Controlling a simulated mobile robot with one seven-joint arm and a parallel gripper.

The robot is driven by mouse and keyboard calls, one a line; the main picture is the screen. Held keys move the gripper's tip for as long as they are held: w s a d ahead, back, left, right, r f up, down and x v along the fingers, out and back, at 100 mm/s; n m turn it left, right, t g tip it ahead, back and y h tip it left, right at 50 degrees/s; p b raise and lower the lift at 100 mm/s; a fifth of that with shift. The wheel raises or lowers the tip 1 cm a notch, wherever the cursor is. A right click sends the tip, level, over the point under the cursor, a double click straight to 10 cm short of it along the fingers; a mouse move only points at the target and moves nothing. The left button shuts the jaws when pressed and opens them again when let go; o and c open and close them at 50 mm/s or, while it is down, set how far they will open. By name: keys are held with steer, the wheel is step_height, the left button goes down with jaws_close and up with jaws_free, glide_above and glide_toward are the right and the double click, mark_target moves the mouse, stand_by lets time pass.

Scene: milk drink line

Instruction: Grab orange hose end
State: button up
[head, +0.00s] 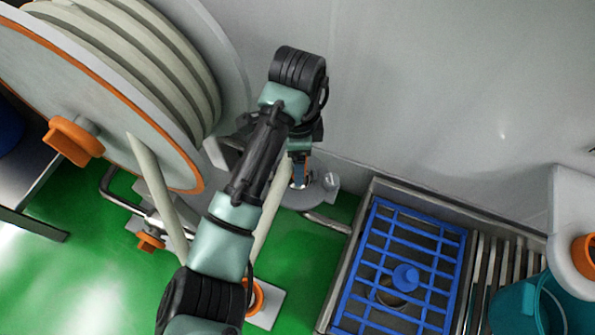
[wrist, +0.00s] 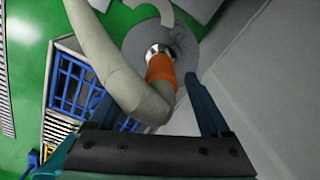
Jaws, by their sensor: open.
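The orange hose end (wrist: 161,68) is an orange cuff with a shiny metal tip on a thick off-white hose (wrist: 148,104). In the wrist view it sits over a round grey base (wrist: 183,44), and the hose bends back just behind the cuff. My gripper (wrist: 148,90) is open, with its fingers on either side of the hose in the picture. I cannot tell whether they touch it. In the head view my gripper (head: 300,172) points down beside the wall, over the grey base (head: 318,190). The cuff is mostly hidden there by my arm.
A large hose reel (head: 125,100) with an orange rim stands at the left. A blue grate (head: 372,245) over a metal basin lies at the lower right, with a teal bucket (head: 517,305) beside it. The grey wall is close behind my gripper. Green floor (head: 95,265) is open below.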

steer(key=shift+f, duration=0.45)
steer(key=shift+r, duration=0.1)
jaws_close()
